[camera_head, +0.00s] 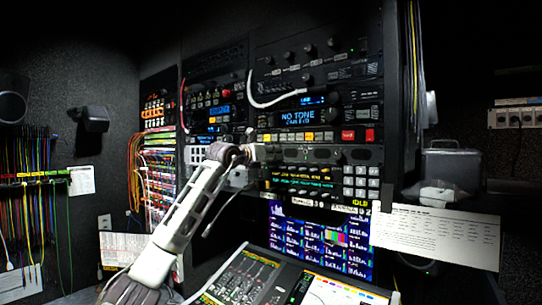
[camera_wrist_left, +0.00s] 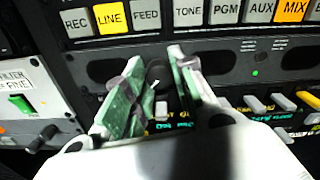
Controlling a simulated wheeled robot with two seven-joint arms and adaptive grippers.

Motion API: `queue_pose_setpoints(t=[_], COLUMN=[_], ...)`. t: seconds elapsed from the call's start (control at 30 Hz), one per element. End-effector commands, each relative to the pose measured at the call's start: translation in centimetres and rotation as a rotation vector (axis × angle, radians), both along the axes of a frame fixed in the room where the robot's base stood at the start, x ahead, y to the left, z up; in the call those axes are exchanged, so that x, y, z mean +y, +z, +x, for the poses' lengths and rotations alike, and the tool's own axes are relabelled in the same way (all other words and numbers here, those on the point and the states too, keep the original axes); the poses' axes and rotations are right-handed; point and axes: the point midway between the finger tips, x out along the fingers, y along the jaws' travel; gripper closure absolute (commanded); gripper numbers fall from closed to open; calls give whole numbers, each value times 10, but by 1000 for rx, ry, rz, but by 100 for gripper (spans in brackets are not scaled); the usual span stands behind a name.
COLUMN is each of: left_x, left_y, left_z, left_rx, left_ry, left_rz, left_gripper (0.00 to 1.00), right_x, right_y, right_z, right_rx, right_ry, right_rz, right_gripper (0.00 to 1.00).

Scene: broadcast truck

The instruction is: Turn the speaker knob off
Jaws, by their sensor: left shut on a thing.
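The speaker panel (camera_head: 320,154) is a dark strip with oval grilles, below a row of lit buttons in the rack. My left gripper (camera_head: 254,153) reaches its left part from below. In the left wrist view, its two green-padded fingers (camera_wrist_left: 161,78) close around a small dark round knob (camera_wrist_left: 159,72) on this panel (camera_wrist_left: 225,62). The knob is mostly hidden between the fingers, and its pointer cannot be read. In the head view the gripper covers the knob. My right gripper is not in view.
Buttons marked LINE, FEED and TONE (camera_wrist_left: 188,12) sit just above the fingers. Small lever switches (camera_wrist_left: 258,103) lie to the lower right. A module with a green switch (camera_wrist_left: 20,103) is at left. A monitor (camera_head: 325,237) and a sloping console (camera_head: 245,275) are below.

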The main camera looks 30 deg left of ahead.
Motion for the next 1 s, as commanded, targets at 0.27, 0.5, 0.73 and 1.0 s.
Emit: queue_pose_setpoints(t=[0.27,0.5,0.73,1.0], left_x=[0,0,1,3], left_y=[0,0,0,0], left_z=[0,0,-6,-27], left_rx=[-1,0,0,-1], left_ry=[0,0,1,1], left_rz=[1,1,2,2], left_gripper=[53,53,53,53], right_x=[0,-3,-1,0], right_y=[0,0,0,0], right_z=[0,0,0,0], right_rx=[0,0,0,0], right_ry=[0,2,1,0], right_rz=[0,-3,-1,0], right_gripper=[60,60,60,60])
